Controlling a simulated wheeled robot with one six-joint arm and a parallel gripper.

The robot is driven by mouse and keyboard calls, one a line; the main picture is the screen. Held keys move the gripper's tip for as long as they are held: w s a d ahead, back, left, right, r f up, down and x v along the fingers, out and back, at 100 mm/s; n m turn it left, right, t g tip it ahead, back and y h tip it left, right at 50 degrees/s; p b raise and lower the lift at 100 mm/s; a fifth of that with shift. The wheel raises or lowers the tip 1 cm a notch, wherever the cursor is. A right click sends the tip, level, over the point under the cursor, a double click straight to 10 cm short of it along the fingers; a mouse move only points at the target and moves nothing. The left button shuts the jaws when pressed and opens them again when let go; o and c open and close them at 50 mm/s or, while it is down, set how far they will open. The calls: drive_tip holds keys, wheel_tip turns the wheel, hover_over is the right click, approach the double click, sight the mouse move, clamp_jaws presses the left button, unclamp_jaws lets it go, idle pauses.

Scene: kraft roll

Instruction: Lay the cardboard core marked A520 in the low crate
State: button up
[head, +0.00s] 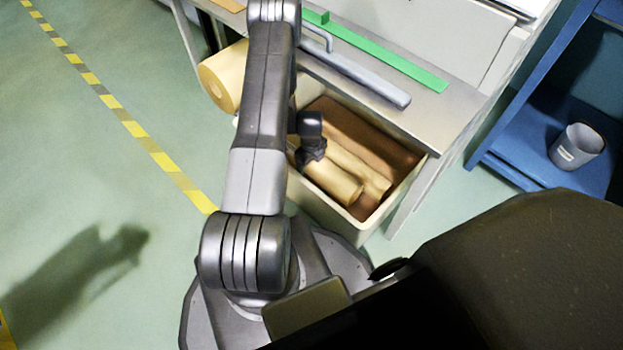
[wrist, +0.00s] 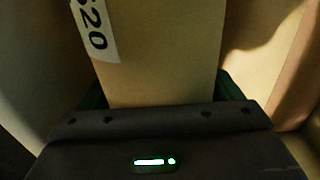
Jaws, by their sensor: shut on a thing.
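My gripper (head: 312,152) is down inside the low crate (head: 337,224), near its left end. It is shut on a tan cardboard core (wrist: 165,55), with one dark finger on each side of it in the wrist view (wrist: 165,95). A white label on the core shows "520"; the character before it is cut off. In the head view the held core seems to be the near tan tube (head: 335,182), lying below the crate's rim. I cannot tell whether it touches the crate floor.
Another tan tube (head: 372,180) lies beside it in the crate. A workbench (head: 440,110) with a green strip (head: 388,56) overhangs the crate's far side. A large kraft roll (head: 224,76) is at the left. A blue shelf (head: 525,150) holds a grey bin (head: 577,147).

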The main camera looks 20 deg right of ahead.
sight(311, 180)
wheel_tip(311, 180, down, 8)
drive_tip(key=b, duration=0.2)
drive_tip(key=shift+b, duration=0.35)
drive_tip(key=shift+f, duration=0.15)
drive_tip(key=o, duration=1.4)
drive_tip(key=shift+o, duration=0.2)
wheel_tip(311, 180, up, 12)
drive_tip(key=p, duration=0.4)
drive_tip(key=shift+p, duration=0.3)
wheel_tip(311, 180, down, 13)
drive_tip(key=b, duration=0.5)
drive_tip(key=shift+r+p, duration=0.95)
drive_tip(key=shift+r, duration=1.55)
